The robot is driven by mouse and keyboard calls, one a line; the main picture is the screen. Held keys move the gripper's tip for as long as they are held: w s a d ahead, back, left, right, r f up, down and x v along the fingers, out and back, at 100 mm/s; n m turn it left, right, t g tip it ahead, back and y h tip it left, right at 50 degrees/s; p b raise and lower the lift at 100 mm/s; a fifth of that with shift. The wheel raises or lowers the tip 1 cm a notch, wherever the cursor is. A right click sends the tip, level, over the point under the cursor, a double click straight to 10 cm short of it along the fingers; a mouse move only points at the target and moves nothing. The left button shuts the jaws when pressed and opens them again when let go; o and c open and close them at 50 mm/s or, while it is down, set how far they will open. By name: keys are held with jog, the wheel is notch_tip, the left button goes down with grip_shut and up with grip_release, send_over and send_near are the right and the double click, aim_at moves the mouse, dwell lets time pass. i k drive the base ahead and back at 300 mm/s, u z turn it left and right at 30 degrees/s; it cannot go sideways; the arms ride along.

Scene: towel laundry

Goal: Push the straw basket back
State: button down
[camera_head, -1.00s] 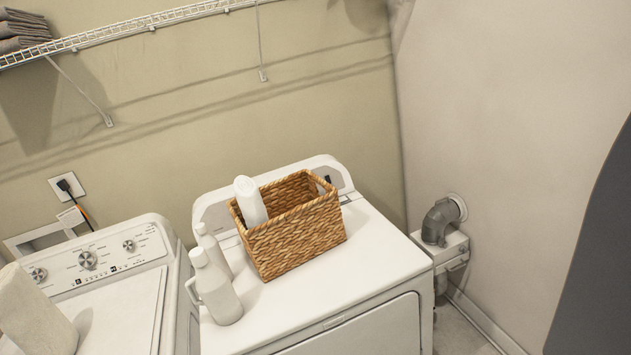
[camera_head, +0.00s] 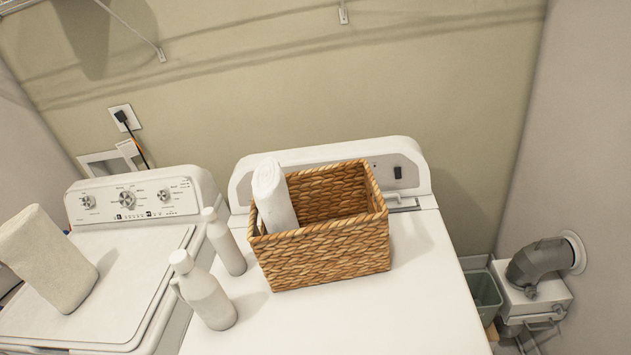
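The straw basket (camera_head: 325,257) is a woven brown rectangular basket. It stands upright on the white top of the dryer (camera_head: 420,300), close in front of the raised back panel (camera_head: 408,172). A white rolled towel or bottle-like roll (camera_head: 272,196) leans inside its left end and sticks out above the rim. The rest of the basket's inside looks empty where I can see it. My gripper is not in view, so its state does not show.
Two white bottles (camera_head: 204,290) (camera_head: 224,242) stand just left of the basket. The dryer top right of the basket is clear. A grey pipe (camera_head: 540,262) and a green bin (camera_head: 483,292) are at right.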

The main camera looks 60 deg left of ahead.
aim_at(342, 234)
jog(key=u, duration=0.55)
jog(key=i, duration=0.9)
jog(key=u, duration=0.6)
jog(key=k, duration=0.8)
jog(key=u, duration=0.15)
jog(key=i, duration=0.85)
jog(key=z, duration=0.05)
